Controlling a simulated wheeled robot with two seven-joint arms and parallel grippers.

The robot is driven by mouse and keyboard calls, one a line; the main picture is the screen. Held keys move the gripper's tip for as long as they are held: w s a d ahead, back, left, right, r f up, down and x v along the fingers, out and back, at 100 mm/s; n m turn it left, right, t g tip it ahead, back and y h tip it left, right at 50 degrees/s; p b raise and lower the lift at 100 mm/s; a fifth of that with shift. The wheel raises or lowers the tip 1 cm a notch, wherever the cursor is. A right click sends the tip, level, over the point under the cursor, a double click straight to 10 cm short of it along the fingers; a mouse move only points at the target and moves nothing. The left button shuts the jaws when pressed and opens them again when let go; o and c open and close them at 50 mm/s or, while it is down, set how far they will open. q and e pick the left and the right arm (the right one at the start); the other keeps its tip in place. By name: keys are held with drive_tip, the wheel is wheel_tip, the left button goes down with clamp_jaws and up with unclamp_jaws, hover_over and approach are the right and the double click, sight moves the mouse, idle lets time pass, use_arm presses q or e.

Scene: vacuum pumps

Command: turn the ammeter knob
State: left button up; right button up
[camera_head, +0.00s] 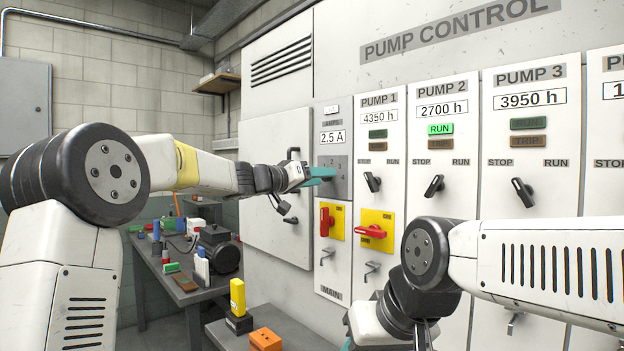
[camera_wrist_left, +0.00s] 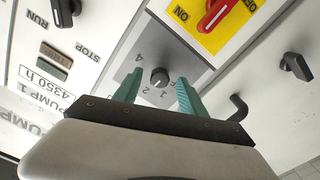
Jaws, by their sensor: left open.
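The ammeter knob (camera_wrist_left: 159,77) is a small dark round knob on a grey plate with position numbers around it, seen in the left wrist view. In the head view the grey plate (camera_head: 335,187) sits below the ammeter display (camera_head: 332,138), which reads 2.5 A; the knob itself is hidden there behind my gripper. My left gripper (camera_head: 322,174) is open at the plate. In the left wrist view its teal fingers (camera_wrist_left: 155,92) stand on either side of the knob with visible gaps. My right gripper is mostly out of frame at the bottom; only a teal bit shows.
Pump selector knobs (camera_head: 372,182) and door handles are to the right. A workbench (camera_head: 190,291) with parts and tools stands at the lower left. My right arm crosses the lower right.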

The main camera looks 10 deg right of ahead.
use_arm(q)
drive_tip(key=shift+s+a, duration=0.35)
drive_tip(key=shift+a, duration=0.1)
drive_tip(key=shift+v, duration=3)
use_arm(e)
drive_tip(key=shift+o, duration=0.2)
